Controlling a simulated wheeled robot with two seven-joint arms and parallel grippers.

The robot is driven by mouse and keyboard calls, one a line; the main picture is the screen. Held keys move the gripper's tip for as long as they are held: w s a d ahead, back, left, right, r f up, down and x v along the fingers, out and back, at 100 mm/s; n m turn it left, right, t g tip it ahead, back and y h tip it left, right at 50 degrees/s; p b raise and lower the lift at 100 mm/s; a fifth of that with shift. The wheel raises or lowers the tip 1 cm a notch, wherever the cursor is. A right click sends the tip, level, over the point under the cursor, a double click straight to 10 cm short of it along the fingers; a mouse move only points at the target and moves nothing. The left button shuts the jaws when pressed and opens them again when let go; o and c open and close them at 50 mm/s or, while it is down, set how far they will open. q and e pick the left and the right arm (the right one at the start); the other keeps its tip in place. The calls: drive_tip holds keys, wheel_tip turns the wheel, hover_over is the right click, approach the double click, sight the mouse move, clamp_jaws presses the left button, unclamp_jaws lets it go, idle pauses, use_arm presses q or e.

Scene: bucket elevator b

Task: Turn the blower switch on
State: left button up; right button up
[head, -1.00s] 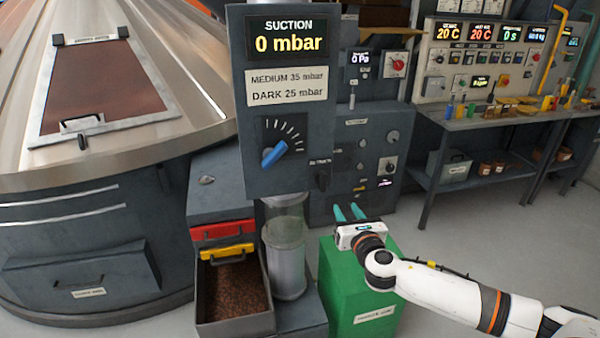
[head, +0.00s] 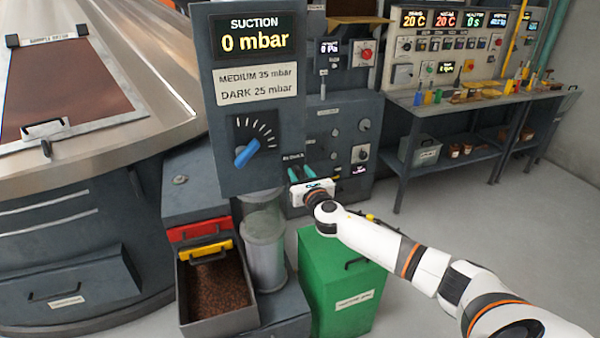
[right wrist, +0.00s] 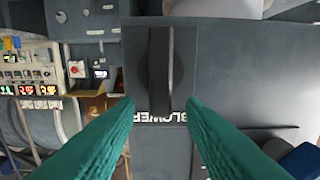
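The blower switch is a black knob (right wrist: 160,70) on a dark plate in the right wrist view, its bar upright in that picture. The upside-down label BLOWER (right wrist: 160,117) is beside it. My right gripper (right wrist: 160,108) is open, its two teal fingers on either side of the knob's line with a gap between them; I cannot tell if they touch it. In the head view my right gripper (head: 301,173) is at the lower right of the suction panel (head: 255,105), and hides the switch there. My left gripper is not in view.
A blue dial (head: 246,154) sits on the suction panel left of the gripper. A green bin (head: 335,290) stands below my right arm. A bean tray (head: 218,325) and a glass cylinder (head: 265,262) are at lower left. A tool bench (head: 480,110) stands at right.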

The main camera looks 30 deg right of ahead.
drive_tip(key=shift+w, duration=0.25)
clamp_jaws()
